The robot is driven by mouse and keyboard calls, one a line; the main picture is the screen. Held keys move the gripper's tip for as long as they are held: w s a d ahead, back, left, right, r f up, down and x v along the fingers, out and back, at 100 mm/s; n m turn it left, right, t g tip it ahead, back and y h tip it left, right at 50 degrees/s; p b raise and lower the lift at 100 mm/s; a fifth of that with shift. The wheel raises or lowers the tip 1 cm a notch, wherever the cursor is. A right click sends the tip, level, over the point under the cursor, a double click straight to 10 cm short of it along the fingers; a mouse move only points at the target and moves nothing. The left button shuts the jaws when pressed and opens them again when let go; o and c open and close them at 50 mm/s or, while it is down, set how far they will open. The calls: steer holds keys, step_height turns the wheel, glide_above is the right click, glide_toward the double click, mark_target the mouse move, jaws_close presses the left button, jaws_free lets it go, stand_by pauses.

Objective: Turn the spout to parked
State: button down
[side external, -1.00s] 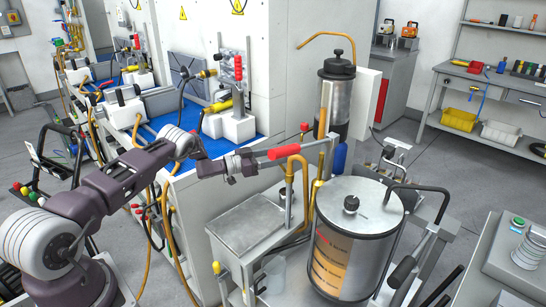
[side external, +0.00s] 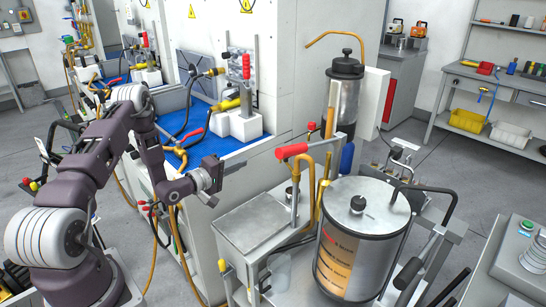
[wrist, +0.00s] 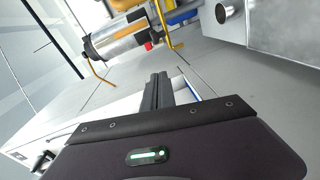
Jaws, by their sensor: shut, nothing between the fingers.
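An orange curved spout (side external: 330,35) arches left from the top of the steel canister (side external: 342,95) in the side external view. A second orange bent pipe (side external: 305,165) stands beside a red-handled lever (side external: 292,151) nearer the front. My gripper (side external: 216,174) is shut and empty, left of the red handle and apart from it, in front of the white cabinet.
A blue work surface (side external: 200,120) with hoses and valves lies behind my arm. A shelf bench (side external: 490,90) stands at the far right.

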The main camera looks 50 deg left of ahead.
mark_target(288, 165)
steer(key=w+d+f, duration=0.1)
steer(key=w+d, duration=0.1)
steer(key=w, duration=1)
steer(key=shift+w+f+n, duration=0.2)
steer(key=shift+f+n, duration=0.05)
steer(key=shift+n, duration=0.05)
steer(key=shift+d, duration=0.1)
steer(key=shift+w, duration=0.1)
steer(key=shift+w+d, duration=0.15)
steer(key=shift+w, duration=1.75)
